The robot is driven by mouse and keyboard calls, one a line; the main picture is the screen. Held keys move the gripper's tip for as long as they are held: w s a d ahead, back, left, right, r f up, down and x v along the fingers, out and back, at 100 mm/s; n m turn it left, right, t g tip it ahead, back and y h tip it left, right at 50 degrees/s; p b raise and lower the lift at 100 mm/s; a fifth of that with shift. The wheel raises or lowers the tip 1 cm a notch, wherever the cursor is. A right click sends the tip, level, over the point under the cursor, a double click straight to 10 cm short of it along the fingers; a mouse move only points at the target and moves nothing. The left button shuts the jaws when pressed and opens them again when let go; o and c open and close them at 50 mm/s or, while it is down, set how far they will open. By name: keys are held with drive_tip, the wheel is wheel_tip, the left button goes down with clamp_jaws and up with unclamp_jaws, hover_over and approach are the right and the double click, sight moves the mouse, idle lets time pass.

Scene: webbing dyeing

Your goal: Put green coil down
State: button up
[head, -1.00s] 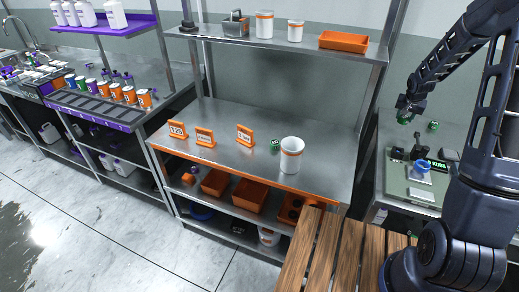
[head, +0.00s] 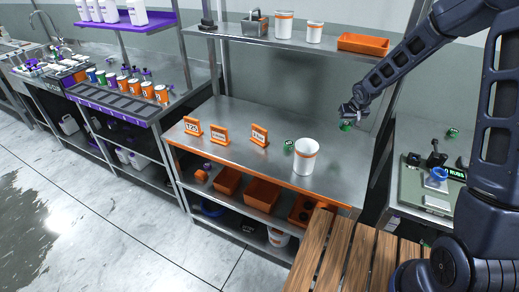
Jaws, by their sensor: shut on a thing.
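My gripper (head: 346,119) is at the end of my arm, above the right part of the steel table (head: 235,125). It is shut on a small green coil (head: 345,126), which hangs under the fingers, apart from the tabletop. Another green coil (head: 289,145) sits on the table, just left of a white cup with an orange band (head: 306,158). A further green coil (head: 453,133) lies on the bench at the right. The fingers are small in the view and partly hide the held coil.
Orange number signs (head: 260,136) stand left of the cup. A shelf (head: 290,42) with containers and an orange tray (head: 363,43) hangs above. A wooden slatted surface (head: 335,255) is in front. The table between cup and back wall is clear.

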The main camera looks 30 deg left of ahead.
drive_tip(key=s+a+r, duration=0.4)
drive_tip(key=s+a, duration=0.5)
drive_tip(key=a, duration=0.5)
wheel_tip(320, 180, up, 5)
hover_over(269, 160)
drive_tip(key=s+d, duration=0.1)
drive_tip(key=shift+n, duration=0.4)
wheel_tip(269, 160, down, 20)
drive_tip(key=shift+s, duration=0.15)
drive_tip(key=shift+f, duration=0.1)
drive_tip(key=o, duration=1)
drive_tip(key=shift+c, duration=0.2)
drive_tip(key=v, duration=1.2)
drive_tip(key=shift+d, duration=0.25)
